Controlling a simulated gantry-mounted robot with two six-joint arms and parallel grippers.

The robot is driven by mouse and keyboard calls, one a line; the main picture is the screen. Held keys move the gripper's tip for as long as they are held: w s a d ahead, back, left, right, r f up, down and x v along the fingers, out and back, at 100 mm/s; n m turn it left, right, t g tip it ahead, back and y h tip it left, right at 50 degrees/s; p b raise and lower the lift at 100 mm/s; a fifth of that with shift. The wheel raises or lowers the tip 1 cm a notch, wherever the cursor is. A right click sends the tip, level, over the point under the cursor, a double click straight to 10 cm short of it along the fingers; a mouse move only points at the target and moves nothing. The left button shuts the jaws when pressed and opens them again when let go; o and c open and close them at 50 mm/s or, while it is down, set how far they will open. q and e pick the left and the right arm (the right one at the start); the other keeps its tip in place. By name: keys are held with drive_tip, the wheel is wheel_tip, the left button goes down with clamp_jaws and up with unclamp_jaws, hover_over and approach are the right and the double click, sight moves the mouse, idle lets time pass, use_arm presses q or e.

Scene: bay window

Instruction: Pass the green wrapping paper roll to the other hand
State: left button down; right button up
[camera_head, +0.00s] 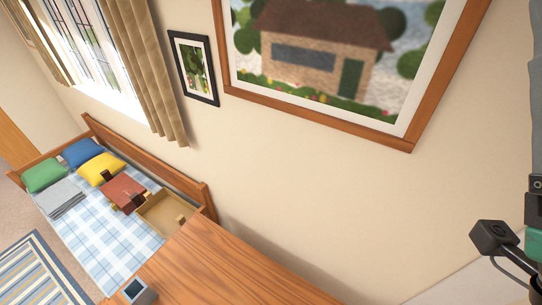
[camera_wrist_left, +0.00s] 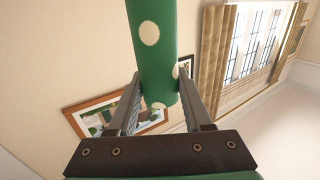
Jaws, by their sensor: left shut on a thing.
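The green wrapping paper roll (camera_wrist_left: 152,45) has cream dots and shows in the left wrist view, running from the top edge down between my left gripper's fingers. My left gripper (camera_wrist_left: 160,78) is shut on it, with one finger on each side near the roll's lower end. The roll's other end is cut off by the top of the frame. In the head view I cannot make out the roll. Part of my own arm shows at the right edge there, but no fingers are visible. My right gripper is not in view.
In the head view, a wooden surface (camera_head: 220,265) bears a small dark-screened device (camera_head: 136,289). Framed pictures hang on the wall. Open air surrounds the roll.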

use_arm(q)
drive_tip(key=shift+s+a, duration=0.1)
idle(0.3)
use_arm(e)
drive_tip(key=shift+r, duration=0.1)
use_arm(q)
drive_tip(key=w+d+r+m+g+h, duration=0.1)
drive_tip(key=d+r+m+h, duration=0.3)
drive_tip(key=d, duration=0.4)
drive_tip(key=w+d+r+m+g+h, duration=0.2)
drive_tip(key=d+r+m+g+h, duration=0.1)
drive_tip(key=d+h, duration=0.4)
drive_tip(key=shift+d+r+m+h, duration=0.3)
drive_tip(key=shift+d+r+m, duration=0.35)
drive_tip(key=shift+d, duration=0.55)
drive_tip(key=shift+w+r, duration=0.1)
